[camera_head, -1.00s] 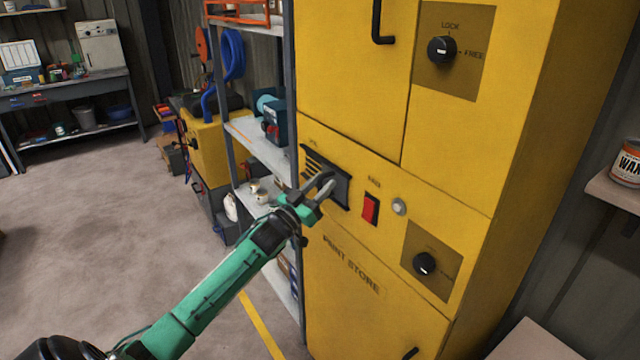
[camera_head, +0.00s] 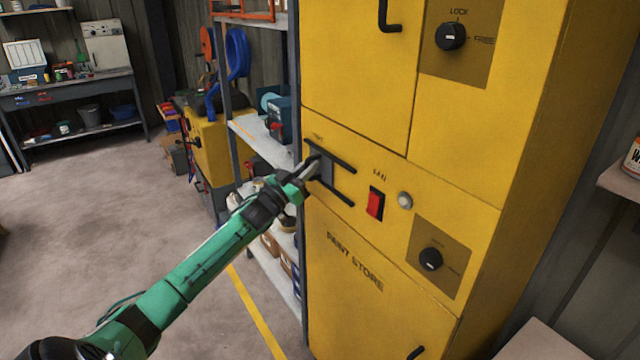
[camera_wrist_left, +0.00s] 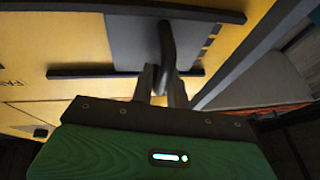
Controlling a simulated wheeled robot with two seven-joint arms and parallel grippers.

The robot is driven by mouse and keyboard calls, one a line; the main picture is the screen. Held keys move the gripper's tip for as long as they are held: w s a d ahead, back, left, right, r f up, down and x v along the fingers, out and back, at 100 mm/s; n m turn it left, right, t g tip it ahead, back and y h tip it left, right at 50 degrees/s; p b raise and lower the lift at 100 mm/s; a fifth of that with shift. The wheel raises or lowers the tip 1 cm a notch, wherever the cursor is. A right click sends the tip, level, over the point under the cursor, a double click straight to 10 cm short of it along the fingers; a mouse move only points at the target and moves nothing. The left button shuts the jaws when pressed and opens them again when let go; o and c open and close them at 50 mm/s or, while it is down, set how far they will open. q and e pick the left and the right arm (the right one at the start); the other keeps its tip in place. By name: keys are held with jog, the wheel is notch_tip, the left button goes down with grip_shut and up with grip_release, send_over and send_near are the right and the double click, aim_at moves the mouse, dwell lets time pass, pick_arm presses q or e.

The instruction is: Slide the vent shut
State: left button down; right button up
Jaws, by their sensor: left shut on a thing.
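The vent on the yellow cabinet has a grey sliding plate (camera_head: 327,173) between two dark rails (camera_head: 341,195). The plate sits at the left part of the rails, with bare yellow panel to its right. In the left wrist view the plate (camera_wrist_left: 130,42) carries a dark upright handle (camera_wrist_left: 167,45), and short dark slots (camera_wrist_left: 209,42) show beside the plate. My left gripper (camera_head: 316,168) is shut on the handle; its fingers (camera_wrist_left: 162,80) stand on both sides of it. The gripper hides part of the vent in the head view. My right gripper is not in view.
A red rocker switch (camera_head: 376,204), a round grey button (camera_head: 405,200) and a black knob (camera_head: 430,259) are right of the vent. Another knob (camera_head: 450,36) is above. A shelf rack (camera_head: 270,140) stands close on the left. The floor at left is clear.

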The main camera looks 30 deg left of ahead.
aim_at(313, 152)
pick_arm(q)
jog(key=a, duration=0.1)
jog(key=w+a, duration=0.1)
jog(key=shift+a, duration=0.3)
jog(key=shift+a+r, duration=0.1)
jog(key=shift+r, duration=0.2)
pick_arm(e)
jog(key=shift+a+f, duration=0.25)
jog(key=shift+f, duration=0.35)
pick_arm(q)
jog(key=c, duration=1.7)
grip_release()
jog(key=shift+a, duration=0.1)
jog(key=shift+o, duration=1.2)
jog(key=shift+w+a+f, duration=0.1)
jog(key=shift+f, duration=0.1)
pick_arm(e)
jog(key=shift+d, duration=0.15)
pick_arm(q)
jog(key=shift+f, duration=0.1)
